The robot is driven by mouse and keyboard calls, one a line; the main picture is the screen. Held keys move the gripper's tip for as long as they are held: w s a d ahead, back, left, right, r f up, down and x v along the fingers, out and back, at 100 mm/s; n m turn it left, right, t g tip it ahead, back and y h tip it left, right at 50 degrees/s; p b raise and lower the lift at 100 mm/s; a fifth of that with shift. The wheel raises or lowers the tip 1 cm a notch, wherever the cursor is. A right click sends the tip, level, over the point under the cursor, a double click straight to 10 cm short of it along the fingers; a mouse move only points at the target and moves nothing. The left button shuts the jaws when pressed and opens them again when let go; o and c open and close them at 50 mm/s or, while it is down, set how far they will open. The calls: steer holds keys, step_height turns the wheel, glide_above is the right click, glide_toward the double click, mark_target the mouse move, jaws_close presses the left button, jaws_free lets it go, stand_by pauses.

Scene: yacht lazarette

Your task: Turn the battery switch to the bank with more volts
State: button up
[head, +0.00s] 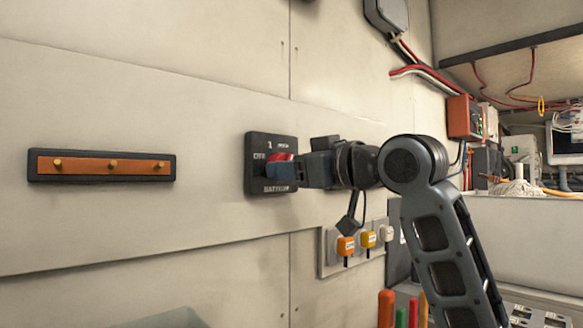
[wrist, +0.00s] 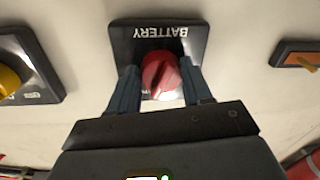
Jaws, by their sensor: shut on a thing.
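The battery switch is a black square plate (head: 258,180) on the pale wall, with a red knob (head: 281,157). Its printed labels include "OFF", "1" and "BATTERY", partly hidden by my gripper. In the wrist view the plate (wrist: 196,41) appears upside down, and the red knob (wrist: 160,74) sits between the fingers. My gripper (wrist: 160,88) is shut on the red knob, one finger at each side. It reaches the switch from the right in the head view (head: 290,171). No voltage reading is legible in either view.
A copper bus bar (head: 85,165) is on the wall left of the switch. A panel with orange, yellow and white plugs (head: 368,238) is below right. Red and white cables and an orange box (head: 463,118) are at the right. Wall around the switch's left is clear.

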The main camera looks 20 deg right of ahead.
steer(key=shift+a+m+t+p, duration=0.15)
steer(key=shift+m+t+p, duration=0.25)
steer(key=shift+m+p, duration=3.8)
steer(key=shift+m, duration=0.5)
steer(key=o, duration=1)
steer(key=shift+o, duration=0.2)
steer(key=shift+s, duration=0.1)
steer(key=b+v, duration=0.2)
steer(key=v, duration=0.5)
steer(key=shift+s, duration=0.4)
